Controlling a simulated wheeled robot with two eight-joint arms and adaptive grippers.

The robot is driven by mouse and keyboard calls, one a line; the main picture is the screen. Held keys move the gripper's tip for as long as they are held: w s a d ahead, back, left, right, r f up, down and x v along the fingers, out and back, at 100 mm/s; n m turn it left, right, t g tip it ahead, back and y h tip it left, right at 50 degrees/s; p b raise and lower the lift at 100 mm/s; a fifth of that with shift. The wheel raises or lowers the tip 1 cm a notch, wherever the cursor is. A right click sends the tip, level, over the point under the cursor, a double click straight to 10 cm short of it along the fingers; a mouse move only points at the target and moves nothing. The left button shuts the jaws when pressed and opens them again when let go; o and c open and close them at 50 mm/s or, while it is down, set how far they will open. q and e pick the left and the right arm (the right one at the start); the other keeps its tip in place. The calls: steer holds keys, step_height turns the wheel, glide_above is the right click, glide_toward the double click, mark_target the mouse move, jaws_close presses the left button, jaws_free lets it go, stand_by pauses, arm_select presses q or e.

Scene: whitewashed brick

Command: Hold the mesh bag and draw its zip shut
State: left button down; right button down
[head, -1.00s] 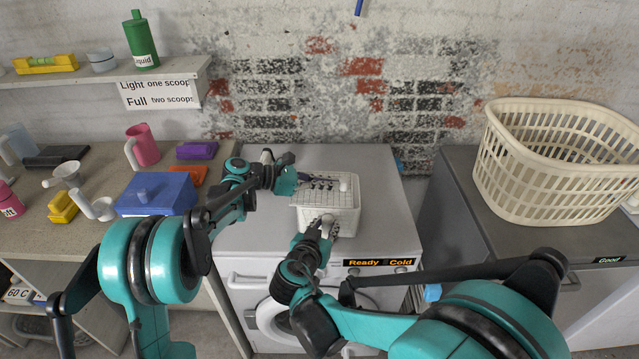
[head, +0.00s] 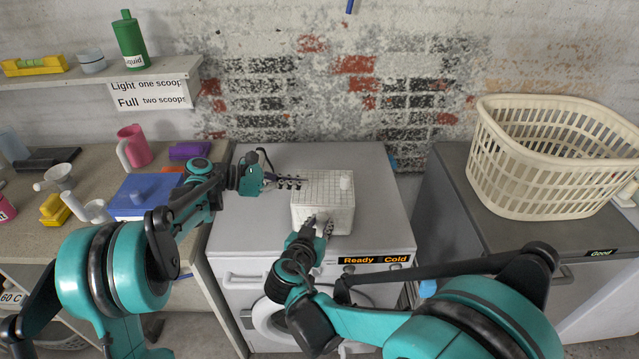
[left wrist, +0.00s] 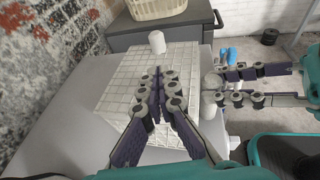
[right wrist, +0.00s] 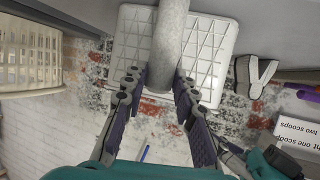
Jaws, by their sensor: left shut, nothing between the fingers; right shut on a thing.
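The mesh bag (head: 330,215) is a white, box-shaped bag with a grid pattern, standing on the washing machine. It also shows in the left wrist view (left wrist: 115,95) and the right wrist view (right wrist: 210,60). A small white cylinder (head: 345,182) stands up at the right end of its top; it is at the far end in the left wrist view (left wrist: 157,42). My left gripper (head: 300,183) is shut and empty at the left end of the bag's top. My right gripper (head: 318,222) is shut on a grey cylindrical grip (right wrist: 172,45) at the bag's front. The zip line itself cannot be made out.
The washing machine top (head: 385,190) is clear around the bag. A cream laundry basket (head: 545,165) stands on the grey unit at right. A blue box (head: 140,200) and a pink jug (head: 133,146) stand on the left counter.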

arm_select(q)
steer(key=shift+v, duration=2.4)
arm_select(e)
steer(key=c, duration=1.1)
jaws_free()
arm_select(q)
steer(key=shift+d, duration=0.1)
